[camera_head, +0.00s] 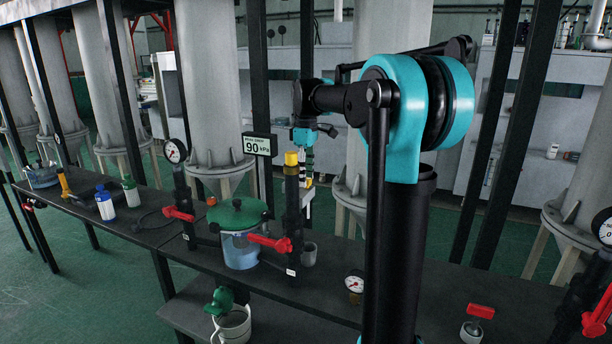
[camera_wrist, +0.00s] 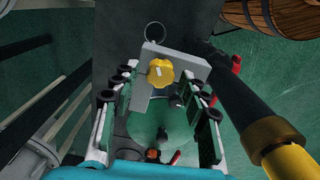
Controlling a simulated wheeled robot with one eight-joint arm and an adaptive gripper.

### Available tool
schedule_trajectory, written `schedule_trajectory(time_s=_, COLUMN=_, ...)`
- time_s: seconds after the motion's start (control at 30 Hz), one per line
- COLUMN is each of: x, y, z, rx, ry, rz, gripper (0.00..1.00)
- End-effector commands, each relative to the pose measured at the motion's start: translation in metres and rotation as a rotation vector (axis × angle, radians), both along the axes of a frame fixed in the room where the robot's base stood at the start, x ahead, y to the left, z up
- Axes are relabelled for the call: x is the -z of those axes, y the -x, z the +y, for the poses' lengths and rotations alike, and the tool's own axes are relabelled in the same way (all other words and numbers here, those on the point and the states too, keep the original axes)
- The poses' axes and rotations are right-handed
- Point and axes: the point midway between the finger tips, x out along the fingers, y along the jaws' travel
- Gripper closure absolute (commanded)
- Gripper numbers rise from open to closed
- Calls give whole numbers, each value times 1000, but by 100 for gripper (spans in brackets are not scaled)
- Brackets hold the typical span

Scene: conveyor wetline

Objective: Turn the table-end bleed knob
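A yellow lobed knob (camera_wrist: 160,72) with a pale mark on its face sits on a grey block (camera_wrist: 178,55) in the wrist view. I take it for the bleed knob; I cannot pick it out surely in the head view. My gripper (camera_wrist: 160,84) is open, with one finger on each side of the knob and visible gaps between. Its depth relative to the knob is unclear. In the head view, my gripper (camera_head: 305,160) points down behind the yellow-capped black post.
The yellow-capped post (camera_head: 291,172) stands close to my gripper, beside a jar with a green lid (camera_head: 238,213) and red lever handles (camera_head: 270,242). A display (camera_head: 259,145) reads 90 kPa. Bottles, gauges and another red handle (camera_head: 481,311) are along the dark table (camera_head: 330,285).

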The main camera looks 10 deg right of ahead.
Motion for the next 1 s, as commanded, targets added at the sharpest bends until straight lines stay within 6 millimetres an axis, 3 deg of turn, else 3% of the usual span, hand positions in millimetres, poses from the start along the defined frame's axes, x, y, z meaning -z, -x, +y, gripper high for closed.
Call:
schedule_trajectory(time_s=0.07, x=0, y=0, z=0, rx=0, ry=0, rz=0, gripper=69)
schedule_trajectory(time_s=0.3, x=0, y=0, z=0, rx=0, ry=0, rz=0, gripper=99)
schedule_trajectory(time_s=0.67, x=0, y=0, z=0, rx=66, ry=0, rz=0, gripper=100)
schedule_trajectory(time_s=1.0, x=0, y=-1, z=0, rx=291, ry=0, rz=0, gripper=100)
